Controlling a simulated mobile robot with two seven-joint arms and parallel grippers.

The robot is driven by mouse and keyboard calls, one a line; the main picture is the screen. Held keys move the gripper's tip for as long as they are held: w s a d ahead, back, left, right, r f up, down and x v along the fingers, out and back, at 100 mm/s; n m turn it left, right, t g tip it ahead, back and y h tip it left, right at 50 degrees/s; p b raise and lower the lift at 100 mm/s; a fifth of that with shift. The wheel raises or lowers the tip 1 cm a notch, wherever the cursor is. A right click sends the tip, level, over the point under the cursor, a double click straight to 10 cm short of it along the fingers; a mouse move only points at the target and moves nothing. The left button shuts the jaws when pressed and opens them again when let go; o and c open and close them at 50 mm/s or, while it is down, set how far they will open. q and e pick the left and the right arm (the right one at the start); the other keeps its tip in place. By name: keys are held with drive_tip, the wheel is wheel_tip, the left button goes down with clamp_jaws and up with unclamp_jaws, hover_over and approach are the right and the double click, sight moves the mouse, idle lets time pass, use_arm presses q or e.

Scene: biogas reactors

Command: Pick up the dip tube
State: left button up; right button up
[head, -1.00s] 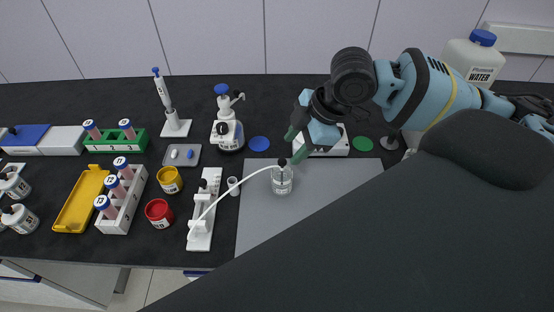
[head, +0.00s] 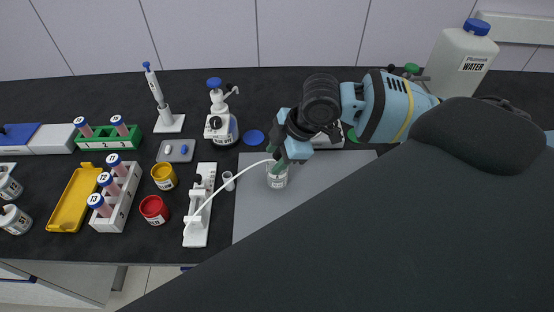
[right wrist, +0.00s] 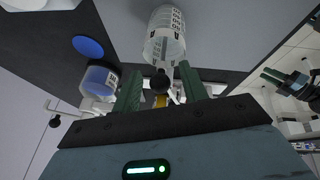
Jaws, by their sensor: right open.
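The dip tube (head: 228,184) is a thin white curved tube. It arches from a white stand (head: 198,215) to the top of a clear labelled bottle (head: 277,180) on the grey mat. My right gripper (head: 273,160) is at the bottle's top, with its green fingers pointing down. In the right wrist view its open fingers (right wrist: 160,88) stand either side of a black knob (right wrist: 160,82) near the mouth of the bottle (right wrist: 165,42). I cannot tell whether they touch it. What looks like my left gripper (right wrist: 285,79) shows at the right edge there; its jaw state is unclear.
Red (head: 153,209) and yellow (head: 164,176) jars and a tube rack (head: 118,195) are left. My dark arm link covers the right front.

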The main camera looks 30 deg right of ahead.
clamp_jaws()
idle(0.3)
wheel_tip(320, 180, up, 10)
drive_tip(key=shift+r, duration=0.1)
idle(0.4)
drive_tip(key=shift+a, duration=0.1)
